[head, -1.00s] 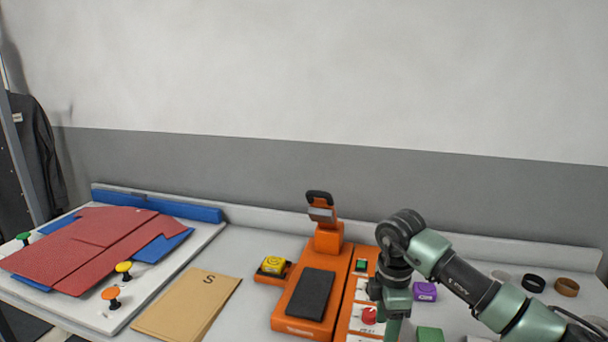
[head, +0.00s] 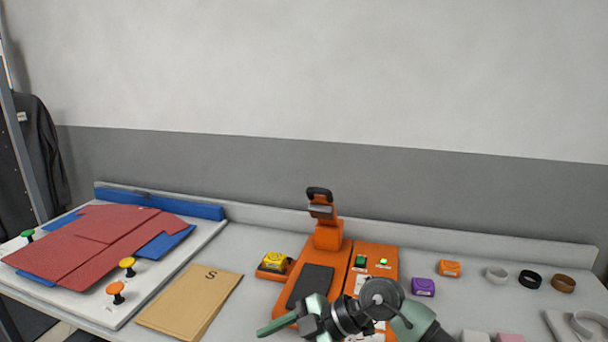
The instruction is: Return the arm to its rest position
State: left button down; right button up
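My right arm comes in from the lower right, in front of the orange press machine (head: 328,236). Its wrist covers the lower part of the machine's control panel (head: 372,252). My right gripper (head: 272,327) points left, at the machine's front edge. Its green fingers are seen edge-on, so whether they are open or shut cannot be told. No object shows in it. My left gripper is not in view.
A brown envelope marked S (head: 190,305) lies left of the machine. A folded red garment (head: 95,245) lies on a white board at the left. A purple block (head: 423,287), an orange block (head: 449,268) and several rings stand at the right.

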jog(key=a+r+m+t+y, duration=0.3)
jog(key=r+t+y, duration=0.45)
jog(key=r, duration=0.45)
jog(key=w+d+r+m+t+h, duration=0.2)
jog(key=d+m+t+h, duration=0.1)
jog(key=d+m+t, duration=0.5)
jog(key=s+d+f+m+h, duration=0.2)
jog(key=d+f+m+h, duration=1)
jog(key=d+f+h, duration=0.45)
jog(key=s+d+f+g, duration=0.2)
jog(key=s+f+g, duration=0.25)
jog(key=s, duration=0.35)
jog(key=s+d+f+n+g+y, duration=0.1)
jog(key=s+f+g, duration=0.2)
jog(key=s+f, duration=0.45)
jog(key=s+d+f+g, duration=0.2)
jog(key=s+f+g, duration=0.15)
jog(key=s, duration=0.65)
notch_tip(320, 180, down, 26)
jog(key=s+g, duration=0.2)
jog(key=s+d+f+g, duration=0.1)
jog(key=s+d+f, duration=0.1)
jog(key=s+f, duration=1.4)
jog(key=shift+s+d+f+n, duration=0.2)
jog(key=shift+s+d+n, duration=0.1)
jog(key=shift+s+n, duration=0.15)
